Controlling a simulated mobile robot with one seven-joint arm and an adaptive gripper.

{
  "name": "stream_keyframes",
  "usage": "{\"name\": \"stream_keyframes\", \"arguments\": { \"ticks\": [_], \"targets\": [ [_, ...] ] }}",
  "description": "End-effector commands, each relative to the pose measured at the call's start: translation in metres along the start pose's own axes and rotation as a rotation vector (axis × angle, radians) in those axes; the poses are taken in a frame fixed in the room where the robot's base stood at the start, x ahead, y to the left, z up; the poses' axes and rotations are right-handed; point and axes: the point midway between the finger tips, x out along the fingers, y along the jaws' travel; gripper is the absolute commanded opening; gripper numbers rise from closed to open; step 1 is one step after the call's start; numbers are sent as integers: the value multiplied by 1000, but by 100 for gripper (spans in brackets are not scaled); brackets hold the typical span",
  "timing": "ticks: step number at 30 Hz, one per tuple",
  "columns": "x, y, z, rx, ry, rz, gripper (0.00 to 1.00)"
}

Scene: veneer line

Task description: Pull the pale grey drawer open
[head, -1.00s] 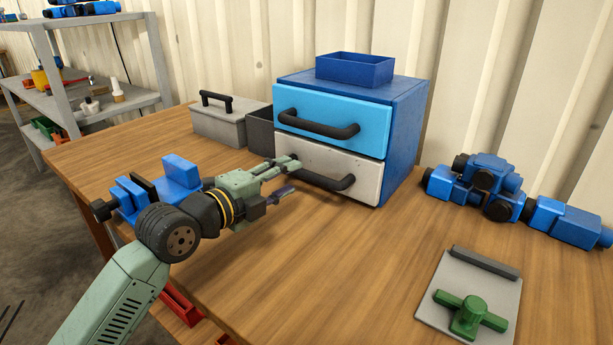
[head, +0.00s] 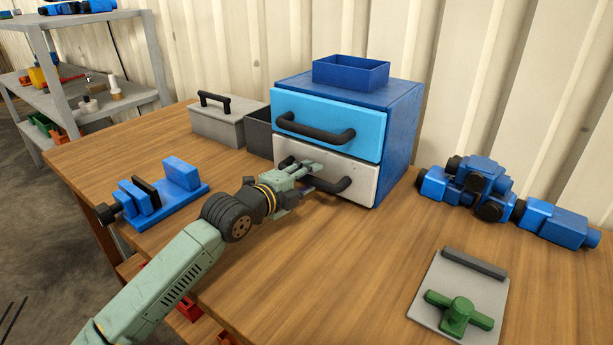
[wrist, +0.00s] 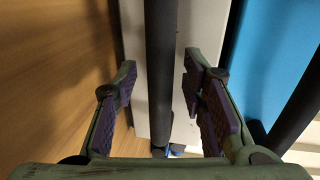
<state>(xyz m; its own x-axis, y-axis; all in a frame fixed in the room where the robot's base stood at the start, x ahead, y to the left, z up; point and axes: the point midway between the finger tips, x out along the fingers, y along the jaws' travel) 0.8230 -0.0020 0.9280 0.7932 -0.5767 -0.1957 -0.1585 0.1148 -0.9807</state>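The pale grey drawer (head: 361,181) is the lower drawer of a blue cabinet (head: 401,138) on the wooden table, and it looks shut. Its dark bar handle (head: 338,186) runs across its front, partly hidden by my gripper (head: 312,178). In the wrist view my gripper (wrist: 158,88) is open, with one finger on each side of the handle (wrist: 160,60). The fingers look apart from the bar. The grey drawer front (wrist: 191,38) lies behind the handle.
The light blue upper drawer (head: 355,120) with its own dark handle (head: 316,132) is just above. A blue vise (head: 160,192) and a grey lidded box (head: 222,125) stand left. Blue machine parts (head: 478,185) and a plate with a green knob (head: 459,312) lie right. Table in front is clear.

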Motion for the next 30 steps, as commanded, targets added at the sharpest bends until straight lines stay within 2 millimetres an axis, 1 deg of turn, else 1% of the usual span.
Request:
{"name": "stream_keyframes", "arguments": {
  "ticks": [5, 22, 30],
  "targets": [
    [0, 0, 0, 0, 0, 0, 38],
    [0, 0, 0, 0, 0, 0, 0],
    [0, 0, 0, 0, 0, 0, 0]
  ]
}}
